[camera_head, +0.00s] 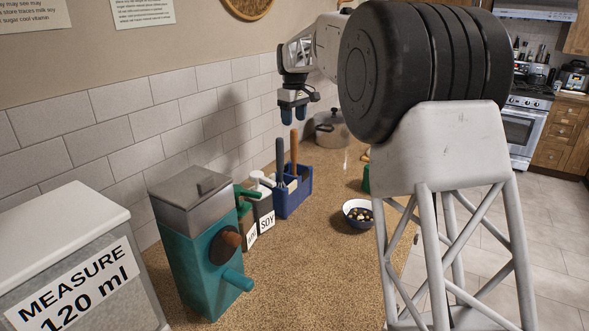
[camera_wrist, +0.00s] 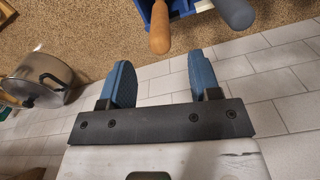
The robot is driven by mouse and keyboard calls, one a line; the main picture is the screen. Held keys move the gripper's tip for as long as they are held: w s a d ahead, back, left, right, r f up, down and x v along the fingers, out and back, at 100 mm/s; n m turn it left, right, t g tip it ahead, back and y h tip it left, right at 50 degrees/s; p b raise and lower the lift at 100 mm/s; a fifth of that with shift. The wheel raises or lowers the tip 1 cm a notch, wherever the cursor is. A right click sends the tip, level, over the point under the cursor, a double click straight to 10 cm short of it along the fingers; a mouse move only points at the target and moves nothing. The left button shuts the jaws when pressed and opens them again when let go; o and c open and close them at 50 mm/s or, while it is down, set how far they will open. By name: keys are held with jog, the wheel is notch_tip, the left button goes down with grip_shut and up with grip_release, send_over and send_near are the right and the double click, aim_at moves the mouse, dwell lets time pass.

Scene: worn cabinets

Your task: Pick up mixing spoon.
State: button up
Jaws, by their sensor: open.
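A blue holder box (camera_head: 306,186) stands on the counter by the tiled wall. Two long handles rise from it: a wooden one (camera_head: 294,150) and a grey-blue one (camera_head: 280,158). Their lower ends are hidden in the box, so I cannot tell which belongs to the mixing spoon. My gripper (camera_head: 293,116) is open and empty, above the handles in the head view. In the wrist view the wooden handle (camera_wrist: 160,32) lies just beyond the open fingers (camera_wrist: 162,66), apart from them. The grey-blue handle (camera_wrist: 236,12) is to its right.
Labelled pump bottles (camera_head: 263,207) and a teal grinder (camera_head: 200,250) stand in front of the box. A metal pot (camera_head: 332,128) is behind it. A small dark bowl (camera_head: 358,214) sits to the right. The tiled wall (camera_head: 165,100) is close on the left.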

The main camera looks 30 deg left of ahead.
jog(key=shift+f, duration=1.1)
send_over(294, 158)
jog(key=w, duration=0.1)
jog(key=shift+a+f, duration=0.2)
jog(key=shift+f, duration=2.4)
jog(key=shift+c, duration=0.2)
jog(key=c, duration=1)
